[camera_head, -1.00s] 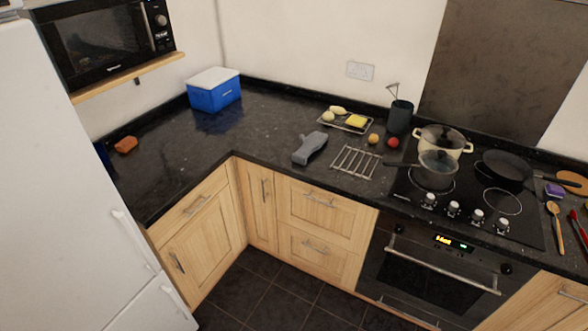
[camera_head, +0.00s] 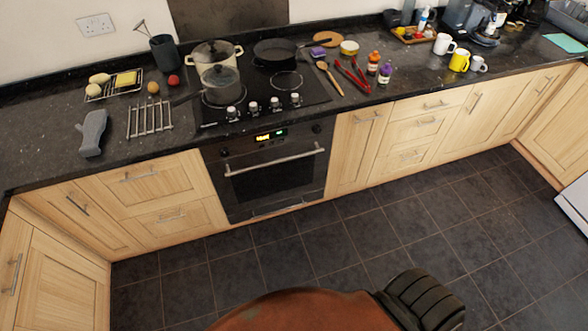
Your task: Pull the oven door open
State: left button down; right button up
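The oven (camera_head: 265,183) is built into the counter front below the hob, left of the middle of the head view. Its dark door (camera_head: 270,190) is shut. The silver bar handle (camera_head: 275,161) runs across the top of the door, below a lit display and two knobs. Neither of my grippers shows in the head view.
The dark tiled floor (camera_head: 340,235) in front of the oven is clear. Wooden cupboards and drawers (camera_head: 150,179) flank the oven. Two pots (camera_head: 221,84), a frying pan (camera_head: 275,50) and a wire rack (camera_head: 149,119) stand on the counter above.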

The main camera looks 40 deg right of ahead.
aim_at(244, 182)
jog(key=z, duration=1.2)
jog(key=k, duration=0.15)
jog(key=u, duration=0.5)
